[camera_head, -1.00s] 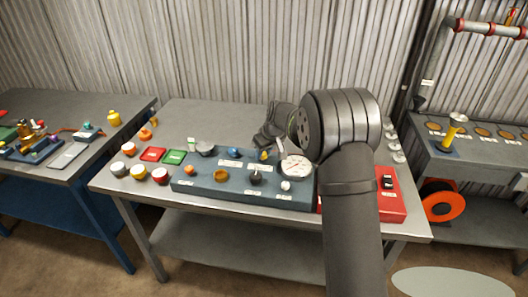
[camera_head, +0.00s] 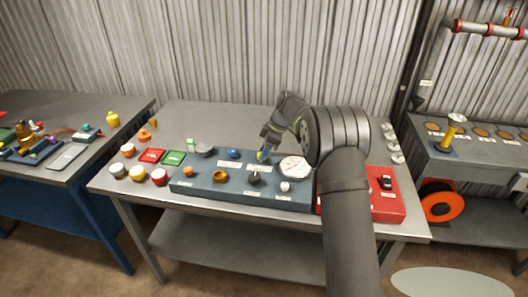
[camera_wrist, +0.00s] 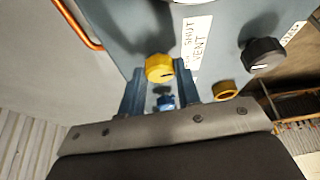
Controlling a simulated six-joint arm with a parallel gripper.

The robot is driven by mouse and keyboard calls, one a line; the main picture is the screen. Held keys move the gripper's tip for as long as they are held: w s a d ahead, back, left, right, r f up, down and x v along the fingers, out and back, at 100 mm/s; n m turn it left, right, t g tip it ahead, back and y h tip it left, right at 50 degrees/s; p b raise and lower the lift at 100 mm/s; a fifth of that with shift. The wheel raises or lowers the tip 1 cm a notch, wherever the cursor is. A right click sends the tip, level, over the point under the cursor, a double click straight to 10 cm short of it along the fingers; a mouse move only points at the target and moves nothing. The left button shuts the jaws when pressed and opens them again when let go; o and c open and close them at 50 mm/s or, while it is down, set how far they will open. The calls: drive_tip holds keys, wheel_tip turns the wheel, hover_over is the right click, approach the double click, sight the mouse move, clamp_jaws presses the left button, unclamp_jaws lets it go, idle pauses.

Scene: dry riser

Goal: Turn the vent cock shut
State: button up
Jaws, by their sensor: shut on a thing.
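The vent cock is a small yellow knob (camera_wrist: 159,67) with a dark index mark on its face. It sits on the blue-grey panel box (camera_head: 205,188), beside a white label (camera_wrist: 194,45) reading SHUT and VENT in the wrist view. My gripper (camera_wrist: 160,80) has one finger on each side of the knob and is shut on it.
Near my gripper are a black knob (camera_head: 254,178), a blue knob (camera_head: 234,154), a bronze knob (camera_head: 220,176) and a white-faced gauge (camera_head: 294,168). A red box (camera_head: 390,208) stands right of the panel. Several jars stand at the left. The bench behind the panel is mostly clear.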

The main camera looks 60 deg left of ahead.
drive_tip(key=n, duration=0.1)
drive_tip(key=n+h, duration=0.1)
drive_tip(key=n, duration=0.1)
drive_tip(key=shift+w+a+n+g, duration=0.1)
drive_tip(key=shift+a+n+g, duration=0.1)
drive_tip(key=shift+n+g, duration=0.15)
drive_tip(key=shift+a+n+h, duration=0.1)
drive_tip(key=shift+n+h, duration=0.8)
drive_tip(key=shift+n, duration=0.85)
drive_tip(key=o, duration=1)
drive_tip(key=shift+c, duration=0.2)
drive_tip(key=shift+r, duration=0.1)
drive_tip(key=v, duration=0.7)
drive_tip(key=shift+w, duration=0.15)
drive_tip(key=shift+r, duration=0.1)
